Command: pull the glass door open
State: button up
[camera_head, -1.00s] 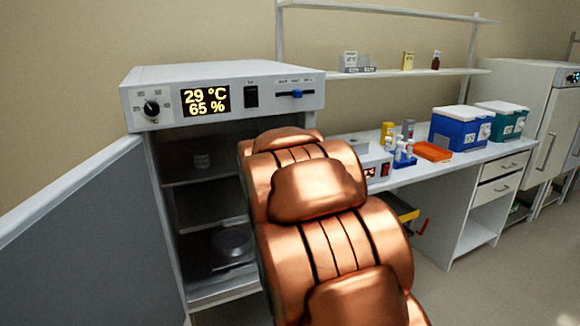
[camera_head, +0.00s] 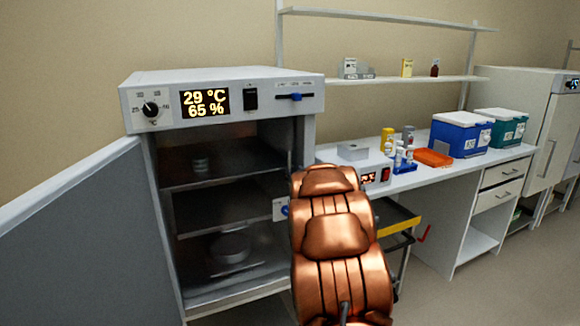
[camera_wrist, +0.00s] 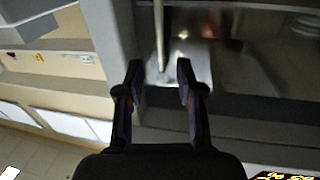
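The cabinet (camera_head: 222,79) stands open at the front, its grey outer door (camera_head: 85,235) swung out to the left. A dark, see-through glass door (camera_head: 225,155) appears to cover the shelves; I cannot tell whether it is fully closed. A thin upright handle (camera_head: 289,163) shows near its right side, and a thin rod, likely the same handle (camera_wrist: 158,35), shows in the wrist view. My gripper (camera_wrist: 160,74) is open, with the rod's end between or just behind its fingertips; contact cannot be told. In the head view my arm hides the gripper.
A bench (camera_head: 460,160) to the right carries a small device with a red switch (camera_head: 385,174), an orange tray (camera_head: 433,158) and blue and green cool boxes. A yellow-edged cart (camera_head: 399,226) stands under it. Floor is free at the lower right.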

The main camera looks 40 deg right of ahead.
aim_at(289, 164)
jog(key=shift+p+x, duration=0.55)
jog(key=shift+x, duration=2.9)
grip_shut()
jog(key=shift+f, duration=0.1)
